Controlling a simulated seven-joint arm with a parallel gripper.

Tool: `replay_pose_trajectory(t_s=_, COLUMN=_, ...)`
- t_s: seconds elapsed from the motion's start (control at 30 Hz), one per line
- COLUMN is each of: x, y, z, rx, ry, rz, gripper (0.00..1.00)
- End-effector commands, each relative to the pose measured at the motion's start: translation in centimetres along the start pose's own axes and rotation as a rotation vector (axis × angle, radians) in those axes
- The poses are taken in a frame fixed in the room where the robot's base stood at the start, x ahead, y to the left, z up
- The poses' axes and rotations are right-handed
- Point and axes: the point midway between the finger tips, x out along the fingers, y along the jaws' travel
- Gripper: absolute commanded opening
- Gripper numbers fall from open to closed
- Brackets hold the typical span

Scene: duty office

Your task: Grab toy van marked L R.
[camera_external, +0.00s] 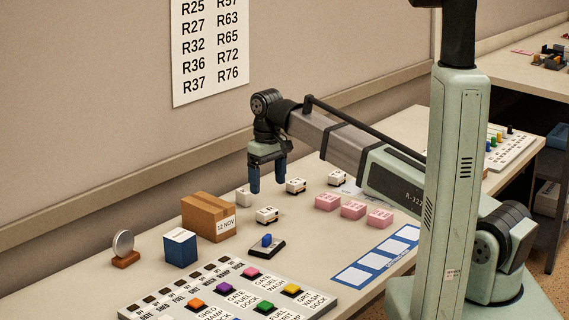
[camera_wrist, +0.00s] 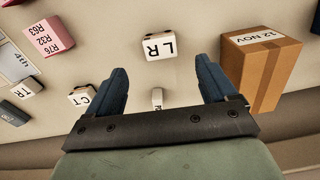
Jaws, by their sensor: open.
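The toy van marked L R (camera_wrist: 159,46) is a small white block with dark wheels, standing on the table just beyond my fingertips in the wrist view. In the external view it appears to be the front white van (camera_external: 267,215), right of the cardboard box. My gripper (camera_external: 268,182) is open and empty, pointing down above the table behind this van. In the wrist view the fingers of my gripper (camera_wrist: 162,78) are spread wide, with the van ahead of the gap between them.
Other white vans stand close: one marked CT (camera_wrist: 82,96), one marked TR (camera_wrist: 27,88), and one partly hidden behind my gripper (camera_wrist: 157,97). The cardboard box (camera_external: 208,217) stands left, pink blocks (camera_external: 353,209) right. A blue-and-black object (camera_external: 266,245) lies in front.

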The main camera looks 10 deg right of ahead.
Motion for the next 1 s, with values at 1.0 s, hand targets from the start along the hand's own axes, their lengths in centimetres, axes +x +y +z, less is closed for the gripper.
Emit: replay_pose_trajectory(t_s=1.0, x=9.0, y=0.0, z=-0.4, rx=0.000, ry=0.000, rz=0.000, gripper=0.85)
